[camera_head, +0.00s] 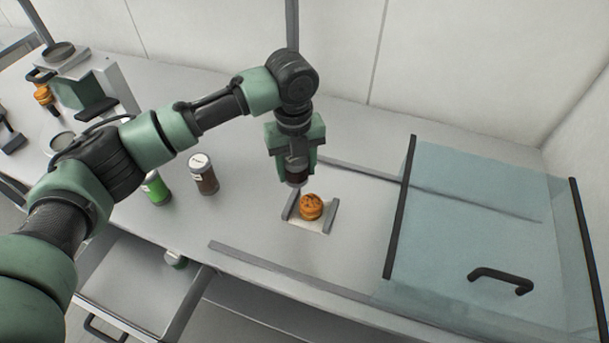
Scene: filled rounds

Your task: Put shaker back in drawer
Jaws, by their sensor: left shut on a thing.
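My left gripper (295,166) points down above the counter and is shut on a small dark cylinder, likely a shaker (296,176), mostly hidden between its fingers. The held thing is just behind and left of an orange item (312,206) that sits on a small pale tray with grey side bars (326,222). The drawer (125,287) at the lower left is pulled open. My right gripper is not in view.
A brown jar with a white lid (203,174) and a green jar (156,189) stand on the counter left of the gripper. A tinted glass panel with a black handle (501,279) covers the right side. The counter behind the jars is clear.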

